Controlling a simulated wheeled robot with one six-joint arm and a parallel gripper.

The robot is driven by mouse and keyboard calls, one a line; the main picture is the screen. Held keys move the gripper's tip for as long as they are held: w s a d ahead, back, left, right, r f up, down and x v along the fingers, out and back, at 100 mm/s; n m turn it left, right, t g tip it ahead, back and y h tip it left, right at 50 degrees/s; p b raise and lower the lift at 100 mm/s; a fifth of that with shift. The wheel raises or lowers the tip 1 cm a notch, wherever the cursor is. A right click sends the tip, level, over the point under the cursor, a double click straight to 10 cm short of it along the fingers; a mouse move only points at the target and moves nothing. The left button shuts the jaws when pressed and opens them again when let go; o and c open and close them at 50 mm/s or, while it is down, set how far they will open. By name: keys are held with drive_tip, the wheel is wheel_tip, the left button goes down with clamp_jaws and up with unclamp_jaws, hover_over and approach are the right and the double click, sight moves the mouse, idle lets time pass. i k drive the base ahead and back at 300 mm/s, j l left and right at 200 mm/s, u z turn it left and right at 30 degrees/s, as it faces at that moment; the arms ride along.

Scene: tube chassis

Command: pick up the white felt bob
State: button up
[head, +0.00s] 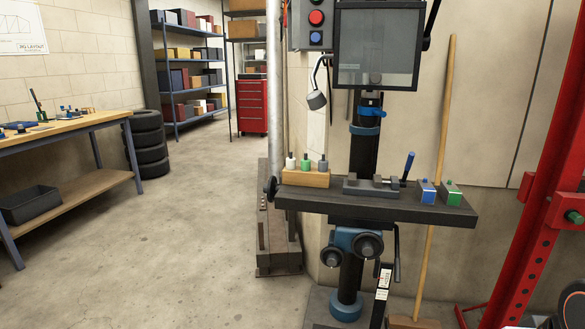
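The white felt bob (290,161) stands upright in a wooden block (305,178) at the left end of the drill press table (420,207). It is the leftmost of three bobs in a row, each with a dark pin on top. A green bob (306,164) stands in the middle and a grey bob (323,164) at the right. The lower ends of the bobs are hidden in the block. My gripper is not in view.
A vice (371,186) with a blue-handled lever, a blue box (425,191) and a green box (452,193) share the table. A grey lamp (316,99) hangs above the bobs. A red frame (540,170) stands at right. The floor at left is clear.

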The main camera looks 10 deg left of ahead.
sight(291, 162)
drive_tip(key=j+z, duration=0.15)
drive_tip(key=j, duration=0.85)
drive_tip(key=j+z, duration=0.1)
drive_tip(key=j, duration=0.9)
drive_tip(key=j+z, duration=0.15)
drive_tip(key=j, duration=0.85)
drive_tip(key=j+z, duration=0.15)
drive_tip(key=j, duration=0.85)
